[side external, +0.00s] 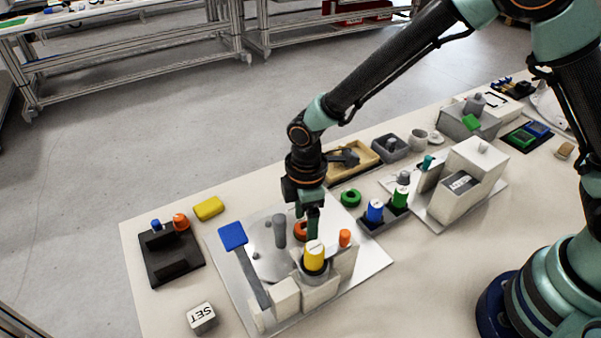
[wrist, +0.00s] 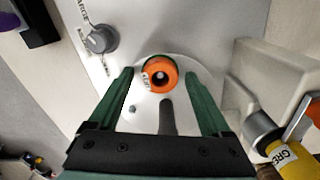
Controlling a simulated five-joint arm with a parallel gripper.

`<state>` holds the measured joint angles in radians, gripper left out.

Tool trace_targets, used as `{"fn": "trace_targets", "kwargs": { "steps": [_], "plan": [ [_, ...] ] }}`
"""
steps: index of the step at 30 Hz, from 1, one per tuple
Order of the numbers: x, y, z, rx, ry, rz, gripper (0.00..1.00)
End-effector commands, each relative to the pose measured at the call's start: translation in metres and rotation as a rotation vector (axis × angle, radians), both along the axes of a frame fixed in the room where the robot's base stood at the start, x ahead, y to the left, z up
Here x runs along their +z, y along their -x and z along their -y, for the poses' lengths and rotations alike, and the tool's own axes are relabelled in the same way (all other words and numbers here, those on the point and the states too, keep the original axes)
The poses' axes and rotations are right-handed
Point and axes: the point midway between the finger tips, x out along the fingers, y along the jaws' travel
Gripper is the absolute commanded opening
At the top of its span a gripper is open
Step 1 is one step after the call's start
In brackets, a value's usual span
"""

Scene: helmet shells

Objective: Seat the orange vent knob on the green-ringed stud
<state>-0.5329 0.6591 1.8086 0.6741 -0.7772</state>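An orange round piece (wrist: 160,75) with a dark centre and a white label sits over a round silver plate in the wrist view. It shows partly behind my gripper in the side view (side external: 300,229). My gripper (wrist: 158,78) is open, with one green finger on each side of this piece; contact cannot be told. In the side view my gripper (side external: 313,236) points down over the fixture. Another orange knob (side external: 181,221) stands on a black rack. I cannot tell which is the vent knob.
A yellow cylinder (side external: 314,255) and an orange-topped post (side external: 345,238) stand close to my gripper. A blue-ended lever (side external: 233,236) and grey post (side external: 279,230) are to its left. A dark tray (side external: 385,219) holds blue and green cylinders.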

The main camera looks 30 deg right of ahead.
Motion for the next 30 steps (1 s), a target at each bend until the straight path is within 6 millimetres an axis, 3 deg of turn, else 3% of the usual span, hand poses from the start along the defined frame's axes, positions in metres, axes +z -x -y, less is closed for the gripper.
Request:
{"fn": "trace_targets", "kwargs": {
  "steps": [11, 24, 30],
  "plan": [
    [0.01, -0.001, 0.0, 0.0, -0.002, 0.004, 0.82],
    [0.093, -0.001, -0.001, 0.0, -0.004, 0.005, 0.82],
    [0.117, 0.0, 0.0, 0.0, -0.001, 0.002, 0.82]
  ]
}}
